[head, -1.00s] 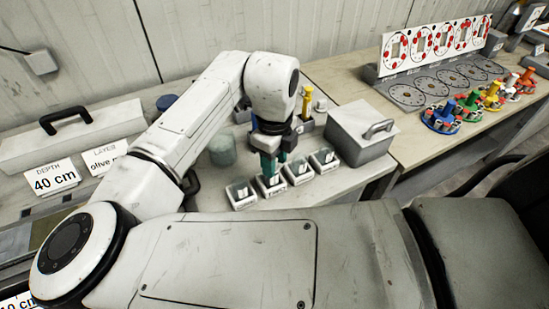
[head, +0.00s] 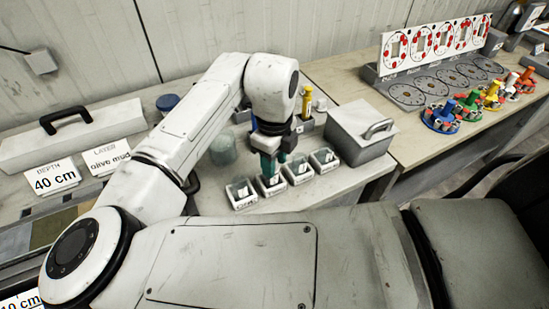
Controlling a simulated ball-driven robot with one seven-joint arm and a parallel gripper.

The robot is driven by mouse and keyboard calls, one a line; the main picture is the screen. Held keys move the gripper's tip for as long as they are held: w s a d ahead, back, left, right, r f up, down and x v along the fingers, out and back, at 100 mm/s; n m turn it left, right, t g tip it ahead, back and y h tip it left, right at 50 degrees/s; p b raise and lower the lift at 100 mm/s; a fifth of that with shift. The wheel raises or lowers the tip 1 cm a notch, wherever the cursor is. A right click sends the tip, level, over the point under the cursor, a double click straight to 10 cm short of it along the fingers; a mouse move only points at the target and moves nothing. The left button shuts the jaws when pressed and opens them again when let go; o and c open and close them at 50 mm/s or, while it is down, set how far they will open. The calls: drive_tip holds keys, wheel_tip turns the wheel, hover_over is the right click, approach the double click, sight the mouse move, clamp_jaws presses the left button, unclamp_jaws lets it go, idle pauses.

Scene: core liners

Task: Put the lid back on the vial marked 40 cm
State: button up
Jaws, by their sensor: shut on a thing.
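Several small clear boxes with white labelled fronts stand in a row on the bench: a leftmost box (head: 241,194), a second box (head: 272,186), a third box (head: 299,173) and a rightmost box (head: 325,160). Their labels are too small to read. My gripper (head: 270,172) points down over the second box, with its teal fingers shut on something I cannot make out. No vial or lid can be told apart for certain.
A grey handled box (head: 361,134) stands right of the row. A greenish jar (head: 223,150) and a blue-topped container (head: 167,103) stand behind my arm. A yellow tool (head: 307,100) is upright in a holder. Coloured knobbed pieces (head: 455,110) are on the right bench.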

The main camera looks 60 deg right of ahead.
idle(0.9)
drive_tip(key=o, duration=1.6)
drive_tip(key=shift+c, duration=0.2)
drive_tip(key=shift+r, duration=0.1)
drive_tip(key=shift+r+p, duration=2.9)
drive_tip(key=shift+r, duration=0.5)
drive_tip(key=shift+c, duration=0.4)
clamp_jaws()
drive_tip(key=shift+f, duration=0.2)
